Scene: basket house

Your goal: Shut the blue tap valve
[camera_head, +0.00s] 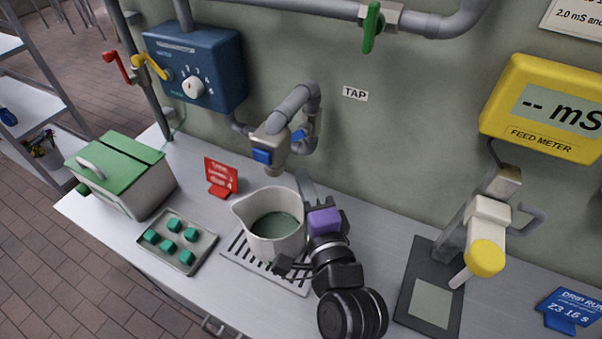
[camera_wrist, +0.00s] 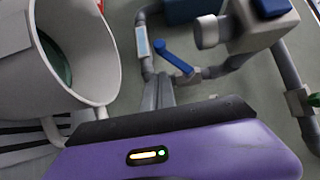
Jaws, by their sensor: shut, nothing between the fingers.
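The grey tap (camera_head: 276,132) comes out of the wall beside the "TAP" label and has a blue block on its spout. A small blue lever handle (camera_head: 298,136) shows behind the spout. In the wrist view the blue lever (camera_wrist: 173,56) lies slanted across the grey pipe, just beyond my fingertips. My gripper (camera_head: 304,178) is shut and empty, fingers pointing up toward the tap, below and right of it. In the wrist view its fingers (camera_wrist: 158,88) end short of the lever; contact cannot be told.
A white jug (camera_head: 284,246) with dark green liquid stands on a drip grate left of my gripper. A red sign (camera_head: 221,176), a tray of green cubes (camera_head: 160,251) and a green-lidded box (camera_head: 150,190) are further left. A yellow-capped device (camera_head: 486,240) stands right.

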